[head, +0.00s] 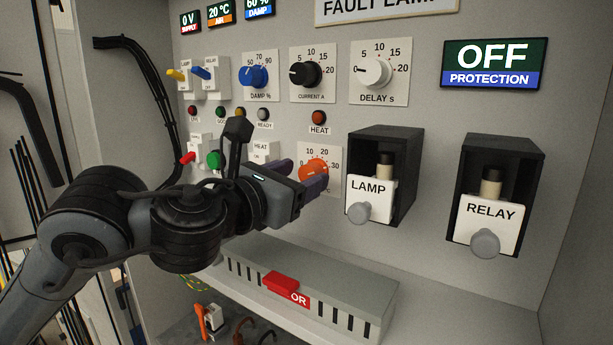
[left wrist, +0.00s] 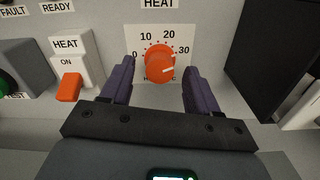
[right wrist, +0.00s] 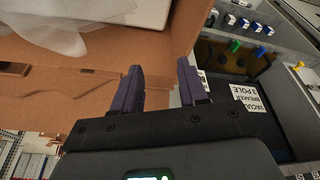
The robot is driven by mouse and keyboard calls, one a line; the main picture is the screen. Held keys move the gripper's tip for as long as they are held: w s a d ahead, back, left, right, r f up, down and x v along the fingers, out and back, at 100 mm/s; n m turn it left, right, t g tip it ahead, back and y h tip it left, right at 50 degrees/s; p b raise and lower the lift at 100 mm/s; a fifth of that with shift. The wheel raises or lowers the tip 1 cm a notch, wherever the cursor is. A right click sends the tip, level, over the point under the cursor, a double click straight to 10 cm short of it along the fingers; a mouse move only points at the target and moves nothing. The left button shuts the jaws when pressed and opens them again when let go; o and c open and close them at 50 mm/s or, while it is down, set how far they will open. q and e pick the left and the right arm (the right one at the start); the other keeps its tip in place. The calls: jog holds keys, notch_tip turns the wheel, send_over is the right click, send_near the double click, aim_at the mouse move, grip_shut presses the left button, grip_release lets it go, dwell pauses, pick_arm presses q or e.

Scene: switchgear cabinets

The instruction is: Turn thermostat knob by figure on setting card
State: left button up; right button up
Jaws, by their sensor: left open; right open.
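The thermostat knob (head: 314,167) is orange-red, on a white dial plate marked in tens up to 30, below the HEAT lamp. In the left wrist view the knob (left wrist: 160,69) lies between the fingertips of my left gripper (left wrist: 161,75), with a gap on each side. Its white pointer line points right, towards the 30 side. My left gripper (head: 301,180) is open in front of the dial and partly hides it in the head view. My right gripper (right wrist: 160,82) is open and empty. I cannot make out a setting card in any view.
The HEAT switch (left wrist: 69,86) with an orange rocker stands left of the dial. The LAMP box (head: 383,165) juts out to the right. A grey duct (head: 330,283) with a red piece runs below. My right gripper is over a cardboard box (right wrist: 60,90).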

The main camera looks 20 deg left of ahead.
pick_arm(q)
jog(key=shift+x, duration=1.25)
jog(key=c, duration=1)
